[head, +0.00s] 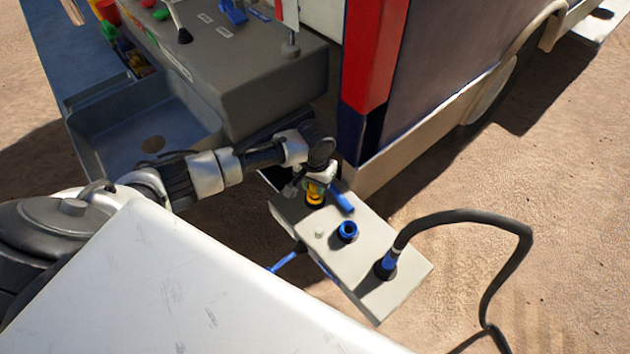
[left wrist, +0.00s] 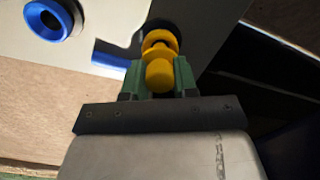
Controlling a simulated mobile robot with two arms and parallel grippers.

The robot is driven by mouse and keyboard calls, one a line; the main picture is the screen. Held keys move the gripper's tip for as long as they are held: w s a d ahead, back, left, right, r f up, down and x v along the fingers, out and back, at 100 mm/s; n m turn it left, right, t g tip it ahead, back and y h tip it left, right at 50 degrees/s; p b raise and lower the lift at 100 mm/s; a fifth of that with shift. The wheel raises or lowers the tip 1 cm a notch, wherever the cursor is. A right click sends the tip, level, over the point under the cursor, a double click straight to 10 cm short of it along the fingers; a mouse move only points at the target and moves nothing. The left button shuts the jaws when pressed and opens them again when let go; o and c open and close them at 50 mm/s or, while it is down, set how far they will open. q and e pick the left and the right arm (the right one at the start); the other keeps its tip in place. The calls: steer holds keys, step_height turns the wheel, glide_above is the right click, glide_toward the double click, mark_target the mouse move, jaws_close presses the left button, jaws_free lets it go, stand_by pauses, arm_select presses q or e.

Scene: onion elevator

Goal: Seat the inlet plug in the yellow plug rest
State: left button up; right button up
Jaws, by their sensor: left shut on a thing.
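My left gripper (head: 317,183) is over the far left end of a grey panel (head: 322,245). In the left wrist view its green fingers (left wrist: 158,72) are closed on the round knob of a yellow plug-like piece (left wrist: 160,76). A wider yellow flange (left wrist: 161,42) shows just past the fingertips. In the head view yellow (head: 315,198) shows below the gripper at the panel. I cannot tell plug from yellow rest there, nor whether the plug is fully seated. An open blue-ringed port (head: 347,232) is in the panel's middle and also shows in the left wrist view (left wrist: 48,20).
A blue lever (head: 341,200) lies beside the gripper. A black hose (head: 470,215) with a blue collar (head: 389,259) stands in the panel's near right end. A red and blue vehicle body (head: 370,60) is close behind. A grey bench with a basin (head: 150,130) is at left.

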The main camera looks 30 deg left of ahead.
arm_select(q)
steer(key=shift+f, duration=0.35)
stand_by(0.3)
steer(key=shift+f, duration=0.2)
steer(key=shift+f, duration=0.4)
stand_by(0.3)
steer(key=o, duration=1)
steer(key=shift+o, duration=0.2)
